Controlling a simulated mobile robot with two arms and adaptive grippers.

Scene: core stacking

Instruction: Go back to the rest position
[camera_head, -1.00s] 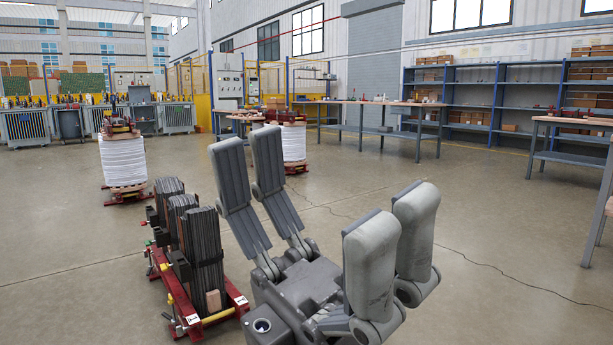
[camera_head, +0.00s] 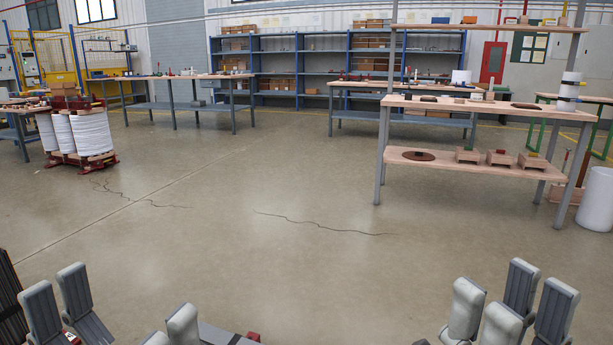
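My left gripper (camera_head: 112,315) is at the bottom left, its dark ridged fingers well apart from its light ones, with nothing visible between them. My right gripper (camera_head: 510,308) is at the bottom right. Its light and dark fingers stand apart with bare floor showing between them, and it looks empty. The lower parts of both grippers are cut off by the bottom edge. A dark stacked core (camera_head: 9,300) shows only as a sliver at the left edge, beside the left gripper and not visibly held.
A wooden shelf table (camera_head: 445,167) stands at the right with small parts. Workbenches (camera_head: 190,77) and blue shelving (camera_head: 330,67) are at the back. White coils (camera_head: 92,132) stand at the left, a white cylinder (camera_head: 597,200) at the right edge. The middle floor is clear.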

